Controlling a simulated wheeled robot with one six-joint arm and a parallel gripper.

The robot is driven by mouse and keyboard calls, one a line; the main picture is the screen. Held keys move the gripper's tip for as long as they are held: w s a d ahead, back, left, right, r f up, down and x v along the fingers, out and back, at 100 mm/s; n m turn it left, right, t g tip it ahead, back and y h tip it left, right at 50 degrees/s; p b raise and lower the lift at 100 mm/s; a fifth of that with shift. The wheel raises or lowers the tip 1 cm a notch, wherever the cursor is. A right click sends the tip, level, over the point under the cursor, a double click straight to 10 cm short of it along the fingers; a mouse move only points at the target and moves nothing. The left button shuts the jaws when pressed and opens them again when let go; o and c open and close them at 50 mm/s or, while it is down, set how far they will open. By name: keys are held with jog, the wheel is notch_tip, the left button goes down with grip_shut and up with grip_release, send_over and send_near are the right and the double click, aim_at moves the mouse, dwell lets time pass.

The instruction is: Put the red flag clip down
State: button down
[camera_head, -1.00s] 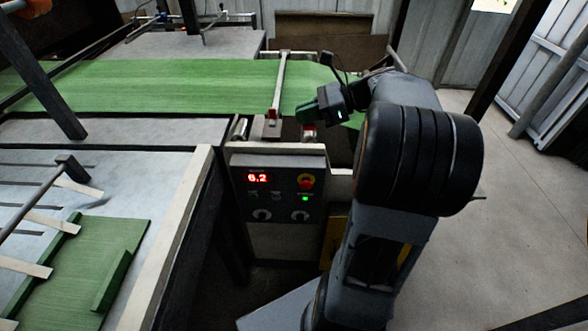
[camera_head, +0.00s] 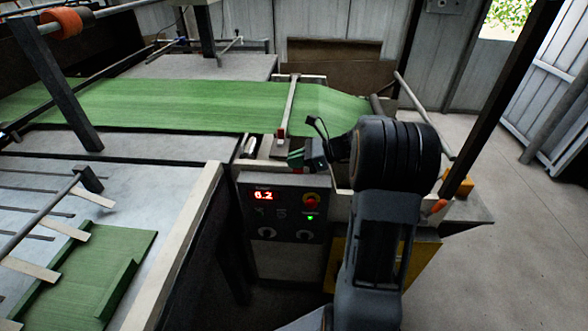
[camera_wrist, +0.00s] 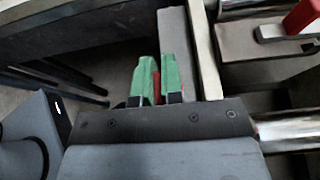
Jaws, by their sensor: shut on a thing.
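My gripper (camera_head: 295,158) is low over the top of the control box, at its back edge near the green web. In the wrist view its two green fingers (camera_wrist: 158,82) are shut on the red flag clip (camera_wrist: 157,88). Only a thin red strip of the clip shows between the fingers; the rest is hidden. A pale grey ledge (camera_wrist: 174,32) lies beside and beyond the fingertips. I cannot tell whether the clip touches it.
The control box (camera_head: 285,213) has a red display, knobs and a red button. A bar with a red end piece (camera_head: 281,132) crosses the green web (camera_head: 180,105); a red part (camera_wrist: 302,16) shows at right in the wrist view. Dark posts stand at right.

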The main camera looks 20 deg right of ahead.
aim_at(294, 179)
jog(key=shift+w+d+f, duration=0.2)
jog(key=shift+w+f, duration=0.7)
jog(key=shift+f, duration=1.8)
jog(key=shift+f, duration=0.1)
jog(key=shift+f, duration=0.15)
jog(key=c, duration=1.5)
grip_release()
jog(key=shift+c, duration=0.2)
